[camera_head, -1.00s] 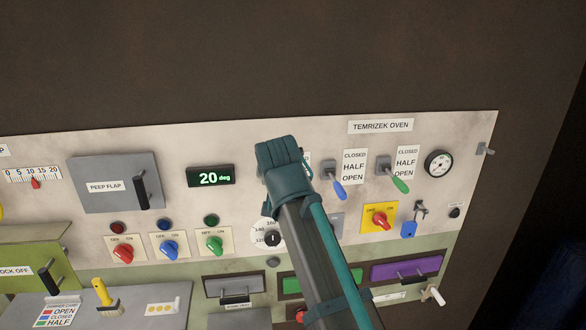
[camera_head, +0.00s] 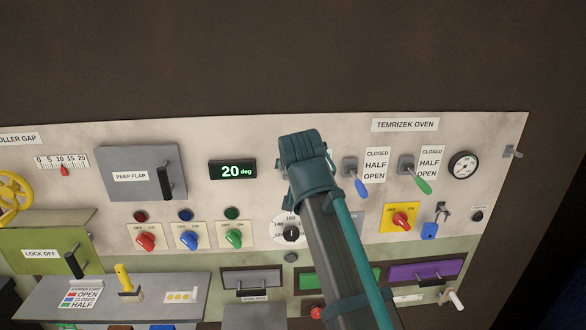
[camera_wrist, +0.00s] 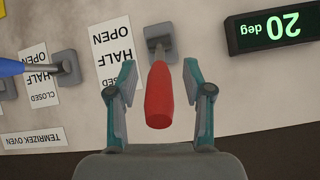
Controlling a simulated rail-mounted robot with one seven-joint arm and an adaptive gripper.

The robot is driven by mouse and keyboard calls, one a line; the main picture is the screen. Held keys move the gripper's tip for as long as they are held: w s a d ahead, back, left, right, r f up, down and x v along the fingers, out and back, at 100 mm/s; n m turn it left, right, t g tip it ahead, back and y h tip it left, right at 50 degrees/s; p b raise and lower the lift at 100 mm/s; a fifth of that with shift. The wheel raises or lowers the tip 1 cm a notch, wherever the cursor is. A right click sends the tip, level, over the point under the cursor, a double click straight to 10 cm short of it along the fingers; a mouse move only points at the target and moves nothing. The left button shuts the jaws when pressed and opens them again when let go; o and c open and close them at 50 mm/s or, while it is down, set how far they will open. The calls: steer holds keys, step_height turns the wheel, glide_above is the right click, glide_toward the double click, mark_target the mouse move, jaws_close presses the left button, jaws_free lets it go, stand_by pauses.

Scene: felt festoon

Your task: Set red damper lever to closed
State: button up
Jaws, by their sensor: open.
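The red damper lever (camera_wrist: 159,95) stands in the wrist view, which shows the panel upside down. Its grey mount (camera_wrist: 160,40) is on the panel, and the red handle points down the picture, toward the CLOSED end of its label (camera_wrist: 114,55). The word CLOSED on that label is partly hidden behind a finger. My gripper (camera_wrist: 160,92) is open, with one finger on each side of the red handle and a visible gap on both sides. In the head view my gripper (camera_head: 303,150) hides the red lever.
A blue lever (camera_head: 361,187) and a green lever (camera_head: 423,185) stand to the right, handles slanting down. The 20 deg display (camera_head: 233,170) is to the left. A dial (camera_head: 291,233) and several knobs are below. The wall above the panel is bare.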

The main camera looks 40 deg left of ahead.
steer(key=v, duration=1.1)
steer(key=shift+s+d, duration=0.2)
steer(key=shift+r, duration=0.15)
